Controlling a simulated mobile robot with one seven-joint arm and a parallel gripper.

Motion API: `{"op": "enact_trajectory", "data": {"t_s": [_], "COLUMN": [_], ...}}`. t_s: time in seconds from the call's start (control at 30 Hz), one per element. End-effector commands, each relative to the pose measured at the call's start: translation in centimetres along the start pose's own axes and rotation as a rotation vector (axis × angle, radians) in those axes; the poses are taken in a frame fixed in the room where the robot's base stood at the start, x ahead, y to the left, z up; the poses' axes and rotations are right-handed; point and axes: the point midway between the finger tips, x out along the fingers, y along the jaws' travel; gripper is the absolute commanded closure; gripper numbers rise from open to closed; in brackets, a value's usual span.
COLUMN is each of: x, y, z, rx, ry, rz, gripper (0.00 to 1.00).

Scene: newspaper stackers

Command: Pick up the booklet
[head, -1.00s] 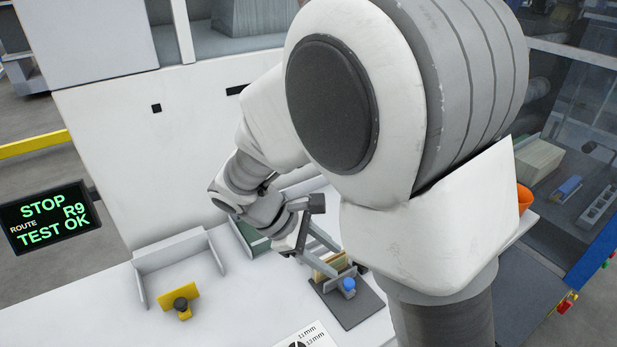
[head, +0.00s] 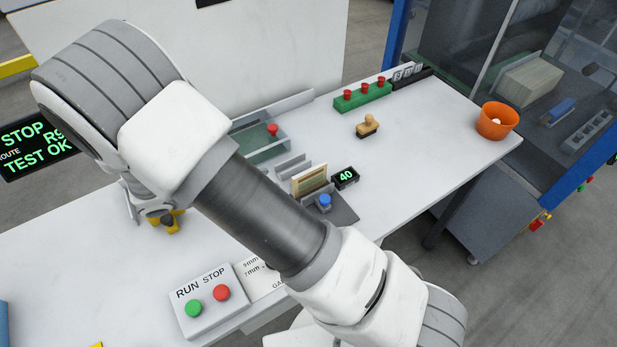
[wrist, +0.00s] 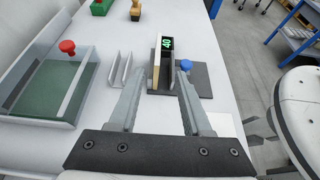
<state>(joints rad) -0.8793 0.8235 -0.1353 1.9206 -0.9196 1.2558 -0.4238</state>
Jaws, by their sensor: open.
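The booklet (head: 310,181) looks like a thin cream and green item standing upright in a grey holder on the white table. In the wrist view the booklet (wrist: 156,62) is seen nearly edge-on. My gripper (wrist: 160,75) is open, with its two grey fingers pointing toward the holder. The booklet appears between the fingertips in that view; I cannot tell how far beyond them it is, and no contact is visible.
A blue knob (head: 325,201) and a display reading 40 (head: 346,177) are beside the booklet. A green-based tray with a red knob (head: 272,129), a stamp (head: 367,125) and an orange bowl (head: 497,121) stand around. A RUN/STOP box (head: 208,300) is at the front.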

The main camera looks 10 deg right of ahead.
Motion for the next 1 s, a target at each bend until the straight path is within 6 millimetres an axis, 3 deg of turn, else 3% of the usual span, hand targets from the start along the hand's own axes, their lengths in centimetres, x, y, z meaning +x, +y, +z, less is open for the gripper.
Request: {"op": "enact_trajectory", "data": {"t_s": [0.3, 1.0], "x": [6.9, 14.1], "y": [-0.1, 0.4], "z": [0.2, 0.4], "rx": [-0.001, 0.002], "ry": [-0.001, 0.001], "rz": [-0.006, -0.002], "gripper": [0.51, 0.51]}}
